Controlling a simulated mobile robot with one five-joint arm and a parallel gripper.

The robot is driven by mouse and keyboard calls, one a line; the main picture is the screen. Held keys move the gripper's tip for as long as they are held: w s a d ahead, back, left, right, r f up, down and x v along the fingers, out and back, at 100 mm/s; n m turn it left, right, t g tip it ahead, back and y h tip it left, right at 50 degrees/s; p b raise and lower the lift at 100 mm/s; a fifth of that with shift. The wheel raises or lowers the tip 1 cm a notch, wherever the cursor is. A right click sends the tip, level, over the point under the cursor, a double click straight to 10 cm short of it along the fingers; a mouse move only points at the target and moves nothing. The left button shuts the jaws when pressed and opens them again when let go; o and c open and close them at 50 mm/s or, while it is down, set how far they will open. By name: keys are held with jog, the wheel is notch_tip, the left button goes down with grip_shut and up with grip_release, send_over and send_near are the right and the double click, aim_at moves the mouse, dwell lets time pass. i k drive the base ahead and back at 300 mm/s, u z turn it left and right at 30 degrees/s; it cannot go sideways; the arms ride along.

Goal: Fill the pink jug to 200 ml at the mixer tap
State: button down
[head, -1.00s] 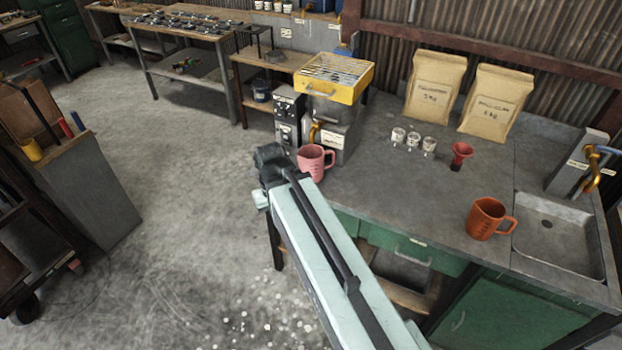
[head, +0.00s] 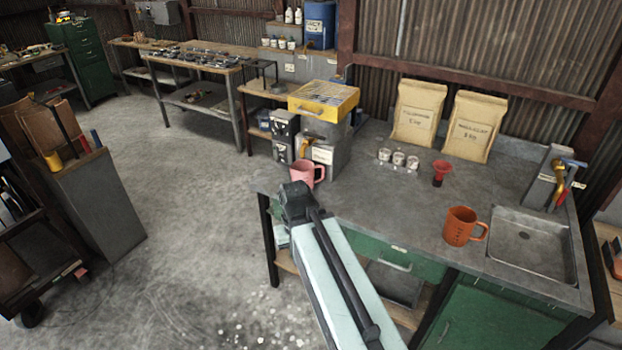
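The pink jug (head: 306,172) stands upright near the front left edge of the workbench, with its handle to the right. Its base is partly hidden behind my arm's end. My gripper (head: 295,196) is just in front of and below the jug in the picture. Its fingers are hidden by the dark wrist, so I cannot tell whether it touches the jug. The mixer tap (head: 558,180) is at the bench's far right, with a brass spout and blue and red levers, by the sink (head: 530,237).
An orange jug (head: 461,227) stands left of the sink. A red funnel (head: 441,172), several small cups (head: 398,158) and two paper bags (head: 418,112) are behind. Grey machines with a yellow tray (head: 323,101) stand behind the pink jug.

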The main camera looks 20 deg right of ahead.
aim_at(307, 134)
jog(key=z, duration=0.05)
jog(key=i, duration=0.85)
jog(key=u, duration=1.25)
jog(key=k, duration=1.5)
jog(key=z, duration=0.35)
jog(key=i, duration=1.3)
jog(key=u, duration=0.15)
